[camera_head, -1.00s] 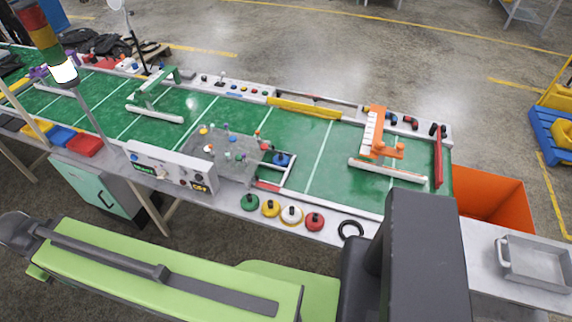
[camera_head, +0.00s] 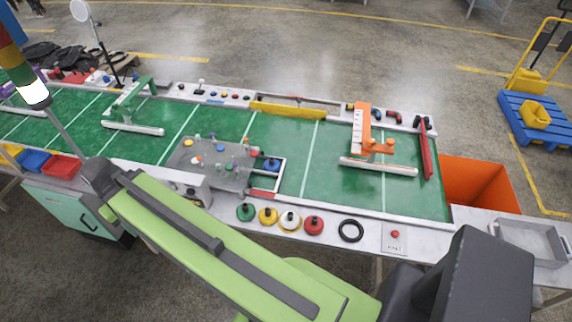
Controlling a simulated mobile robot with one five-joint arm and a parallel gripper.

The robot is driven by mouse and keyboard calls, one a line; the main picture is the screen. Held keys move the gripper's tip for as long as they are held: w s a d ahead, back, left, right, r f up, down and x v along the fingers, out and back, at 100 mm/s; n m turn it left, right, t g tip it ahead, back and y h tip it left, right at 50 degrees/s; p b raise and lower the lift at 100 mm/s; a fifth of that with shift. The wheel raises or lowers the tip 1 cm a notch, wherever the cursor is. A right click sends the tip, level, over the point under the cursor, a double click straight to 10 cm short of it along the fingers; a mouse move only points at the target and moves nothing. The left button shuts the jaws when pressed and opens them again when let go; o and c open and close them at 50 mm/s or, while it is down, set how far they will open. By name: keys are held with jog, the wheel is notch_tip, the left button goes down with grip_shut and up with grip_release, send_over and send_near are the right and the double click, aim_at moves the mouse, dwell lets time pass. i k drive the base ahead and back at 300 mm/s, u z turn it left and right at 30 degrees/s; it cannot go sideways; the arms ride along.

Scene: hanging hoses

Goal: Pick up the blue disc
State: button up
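The blue disc (camera_head: 271,165) has a knob on top. It lies on the green table field, beside the right edge of a grey plate studded with small pegs (camera_head: 212,164) and within a white-and-red frame (camera_head: 280,178). Nothing covers it from above. My green arm crosses the lower left of the view, and its dark far joint is over the table's front edge, left of the disc. My gripper's fingers do not show.
Green (camera_head: 245,212), yellow (camera_head: 268,216), white-topped (camera_head: 290,221) and red (camera_head: 313,225) discs line the front ledge beside a black ring (camera_head: 351,231). An orange structure (camera_head: 362,130) stands right on the field. An orange bin (camera_head: 480,185) is at the table's right end.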

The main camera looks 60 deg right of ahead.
aim_at(272, 166)
jog(key=i, duration=1)
jog(key=z, duration=0.05)
